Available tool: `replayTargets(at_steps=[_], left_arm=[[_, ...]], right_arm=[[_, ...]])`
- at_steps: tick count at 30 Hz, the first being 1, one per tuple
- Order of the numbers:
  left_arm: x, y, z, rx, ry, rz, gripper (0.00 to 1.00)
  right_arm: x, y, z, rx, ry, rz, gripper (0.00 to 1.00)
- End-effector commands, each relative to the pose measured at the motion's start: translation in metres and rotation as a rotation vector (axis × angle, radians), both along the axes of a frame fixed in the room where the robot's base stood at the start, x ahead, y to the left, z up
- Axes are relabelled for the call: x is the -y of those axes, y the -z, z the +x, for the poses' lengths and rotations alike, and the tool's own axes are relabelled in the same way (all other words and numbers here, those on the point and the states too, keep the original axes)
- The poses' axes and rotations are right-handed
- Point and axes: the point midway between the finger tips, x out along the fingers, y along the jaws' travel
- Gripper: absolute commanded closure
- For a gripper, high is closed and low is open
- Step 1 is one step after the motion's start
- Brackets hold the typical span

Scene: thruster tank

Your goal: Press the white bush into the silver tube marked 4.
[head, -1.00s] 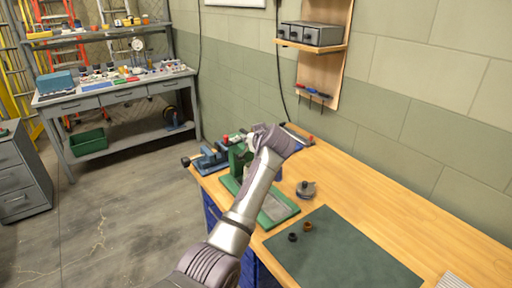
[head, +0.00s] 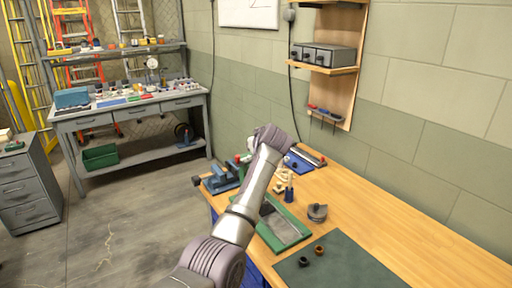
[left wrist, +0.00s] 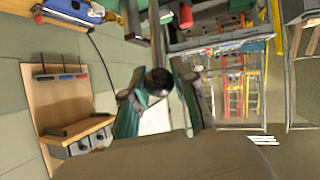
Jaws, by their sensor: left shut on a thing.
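In the head view my left arm reaches over a green press (head: 290,232) on the wooden bench and hides most of its column. My left gripper (head: 250,156) is at the far side of the arm, with its fingertips mostly hidden. In the left wrist view my left gripper (left wrist: 160,92) is shut on the black ball knob (left wrist: 158,80) at the end of a silver lever rod (left wrist: 155,40). Green press parts show at the top. I cannot make out the white bush or the silver tube marked 4. My right gripper is not in view.
A blue vise (head: 222,179) stands left of the press. A grey lidded item (head: 317,212) and a wooden piece with a blue post (head: 283,184) stand to its right. The bench's right side is clear.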

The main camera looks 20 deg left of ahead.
Motion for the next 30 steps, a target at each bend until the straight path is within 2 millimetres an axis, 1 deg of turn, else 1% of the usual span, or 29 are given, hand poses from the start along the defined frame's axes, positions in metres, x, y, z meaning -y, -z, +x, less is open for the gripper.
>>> replayTargets(at_steps=[1,7,8,12,18,23,26,30], left_arm=[[-0.002,-0.004,0.001,0.009,-0.002,0.006,1.0],[-0.003,-0.004,0.001,0.009,-0.003,0.006,1.0],[-0.003,-0.004,0.001,0.009,-0.003,0.006,0.7],[-0.002,-0.003,0.0,0.006,-0.002,0.004,0.47],[-0.001,-0.002,0.0,0.003,-0.001,0.003,0.47],[0.001,-0.002,-0.002,0.002,0.0,0.002,0.47],[0.006,-0.007,-0.008,0.004,0.0,0.002,0.47],[0.018,-0.018,-0.026,0.007,0.001,0.0,0.47]], right_arm=[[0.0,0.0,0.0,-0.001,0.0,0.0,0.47],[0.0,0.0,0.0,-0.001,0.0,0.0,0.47],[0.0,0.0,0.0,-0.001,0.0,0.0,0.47],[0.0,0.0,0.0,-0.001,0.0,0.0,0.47],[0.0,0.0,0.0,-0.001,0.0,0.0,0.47],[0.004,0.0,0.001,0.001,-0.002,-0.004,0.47],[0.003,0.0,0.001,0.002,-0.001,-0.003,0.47],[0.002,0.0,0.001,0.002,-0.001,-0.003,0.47]])
